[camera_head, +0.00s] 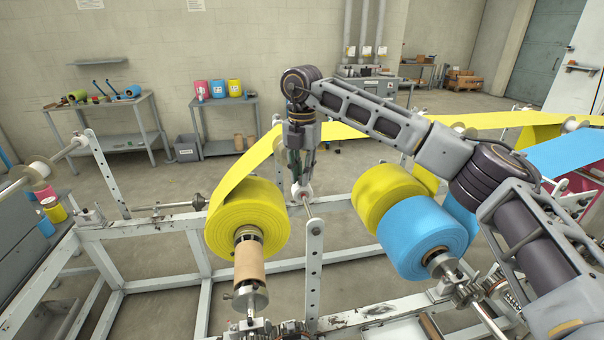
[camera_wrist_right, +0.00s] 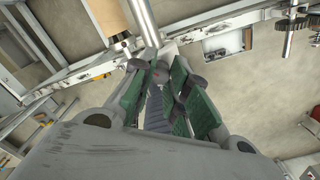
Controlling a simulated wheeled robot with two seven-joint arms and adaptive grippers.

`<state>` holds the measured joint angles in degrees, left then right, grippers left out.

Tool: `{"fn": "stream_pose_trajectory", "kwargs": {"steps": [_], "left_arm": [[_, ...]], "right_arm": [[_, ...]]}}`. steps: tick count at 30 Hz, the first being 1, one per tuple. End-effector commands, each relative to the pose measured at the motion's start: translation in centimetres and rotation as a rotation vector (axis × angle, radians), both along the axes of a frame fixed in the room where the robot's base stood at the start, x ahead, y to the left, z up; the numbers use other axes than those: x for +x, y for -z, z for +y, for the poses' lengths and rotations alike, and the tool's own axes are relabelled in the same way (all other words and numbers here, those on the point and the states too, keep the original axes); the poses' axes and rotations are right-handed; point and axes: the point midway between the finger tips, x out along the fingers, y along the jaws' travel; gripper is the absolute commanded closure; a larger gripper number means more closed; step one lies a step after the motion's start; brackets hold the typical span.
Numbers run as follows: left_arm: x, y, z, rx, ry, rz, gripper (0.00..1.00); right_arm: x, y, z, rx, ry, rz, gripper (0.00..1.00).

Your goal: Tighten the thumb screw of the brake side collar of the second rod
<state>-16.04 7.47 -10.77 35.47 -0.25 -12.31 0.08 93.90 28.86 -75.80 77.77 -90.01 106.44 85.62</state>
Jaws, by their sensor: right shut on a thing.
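My right gripper (camera_head: 301,180) points straight down at a pale collar (camera_head: 301,192) on a thin rod, just right of the large yellow roll (camera_head: 245,225). In the right wrist view its green-padded fingers (camera_wrist_right: 163,72) close together at the end of a bright metal rod (camera_wrist_right: 143,22). They are shut on a small part there, apparently the thumb screw, mostly hidden between the fingertips. The collar's details are too small to make out. The yellow roll sits on a brown core with a metal end collar (camera_head: 249,298). My left gripper is not in view.
A second yellow roll (camera_head: 380,190) and a blue roll (camera_head: 415,235) sit on the frame below my right arm. A white upright with holes (camera_head: 314,265) stands close to the gripper. Yellow film (camera_head: 350,131) runs behind the gripper.

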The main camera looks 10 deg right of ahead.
Motion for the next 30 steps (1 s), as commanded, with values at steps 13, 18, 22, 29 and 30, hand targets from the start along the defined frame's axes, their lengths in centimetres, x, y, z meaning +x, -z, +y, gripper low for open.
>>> {"fn": "stream_pose_trajectory", "kwargs": {"steps": [13,18,22,29,30], "left_arm": [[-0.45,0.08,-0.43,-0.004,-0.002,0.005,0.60],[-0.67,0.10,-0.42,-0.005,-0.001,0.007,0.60],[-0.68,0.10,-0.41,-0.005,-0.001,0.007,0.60],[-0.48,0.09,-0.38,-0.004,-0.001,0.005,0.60],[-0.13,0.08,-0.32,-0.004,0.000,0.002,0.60]], "right_arm": [[0.03,-0.13,-0.04,0.000,0.028,-0.002,1.00],[0.03,-0.13,-0.04,0.000,0.027,-0.002,0.74],[0.02,-0.08,-0.03,0.000,0.027,-0.001,0.60],[0.01,-0.04,-0.01,0.000,0.026,0.000,0.60],[0.01,-0.04,-0.01,0.000,0.026,0.000,0.60]]}}
